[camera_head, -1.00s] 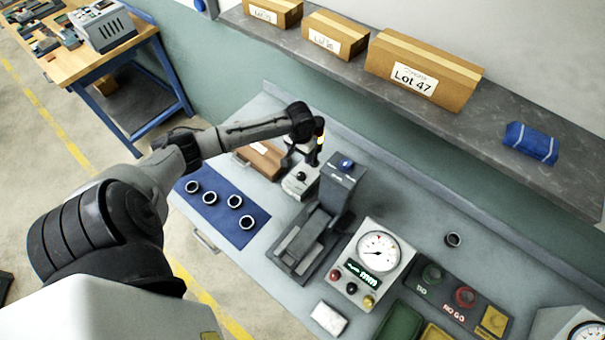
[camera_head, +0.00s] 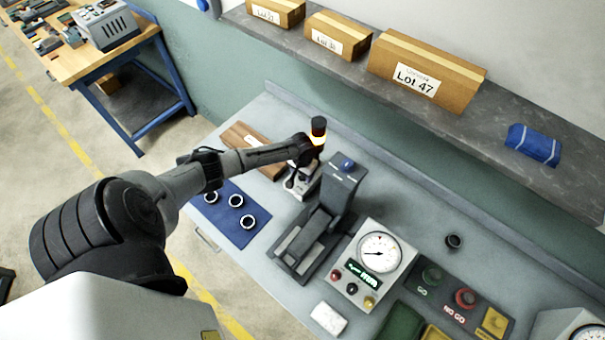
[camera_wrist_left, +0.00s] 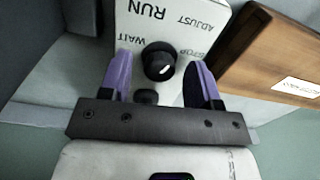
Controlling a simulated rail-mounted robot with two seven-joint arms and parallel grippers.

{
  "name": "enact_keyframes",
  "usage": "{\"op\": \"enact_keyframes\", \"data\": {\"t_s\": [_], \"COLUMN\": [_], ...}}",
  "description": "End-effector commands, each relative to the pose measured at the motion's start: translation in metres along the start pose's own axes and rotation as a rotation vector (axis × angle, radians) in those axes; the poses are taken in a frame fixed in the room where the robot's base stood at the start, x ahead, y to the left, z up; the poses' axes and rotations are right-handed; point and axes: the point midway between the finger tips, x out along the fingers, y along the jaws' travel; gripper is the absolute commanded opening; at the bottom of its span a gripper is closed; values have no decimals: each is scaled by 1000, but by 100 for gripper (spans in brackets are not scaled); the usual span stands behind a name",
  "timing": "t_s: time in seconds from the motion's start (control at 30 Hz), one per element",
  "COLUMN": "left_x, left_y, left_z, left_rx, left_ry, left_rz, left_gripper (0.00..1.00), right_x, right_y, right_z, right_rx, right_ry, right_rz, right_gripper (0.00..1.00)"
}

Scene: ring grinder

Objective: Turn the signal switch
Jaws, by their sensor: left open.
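The signal switch is a black round knob (camera_wrist_left: 159,62) on a white box (camera_wrist_left: 190,20) marked RUN, ADJUST, WAIT and STOP, upside down in the wrist view. The knob's white mark points to the lower right, towards the STOP lettering. In the head view the white switch box (camera_head: 303,186) stands below a dark signal lamp (camera_head: 318,130) with a glowing orange band. My left gripper (camera_head: 291,180) is over the box, partly hidden by its arm. In the wrist view its purple fingers are open on either side of the knob, with gaps. My right gripper is not in view.
A wooden case (camera_head: 250,148) lies beside the switch box. A blue mat (camera_head: 232,230) with several rings and a dial gauge box (camera_head: 374,262) are also on the bench.

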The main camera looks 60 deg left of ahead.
Motion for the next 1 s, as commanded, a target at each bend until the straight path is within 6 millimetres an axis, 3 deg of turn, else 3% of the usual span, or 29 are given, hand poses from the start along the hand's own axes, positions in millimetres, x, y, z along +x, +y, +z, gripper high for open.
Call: {"op": "enact_keyframes", "data": {"t_s": [0.47,1.0], "left_x": [7,7], "left_y": [0,0], "left_z": [0,0], "left_rx": [1,1], "left_ry": [1,0], "left_rz": [0,0], "left_gripper": [56,8], "right_x": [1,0], "right_y": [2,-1], "right_z": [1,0], "right_rx": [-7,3], "right_ry": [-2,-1], "right_rz": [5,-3], "right_gripper": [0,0]}}
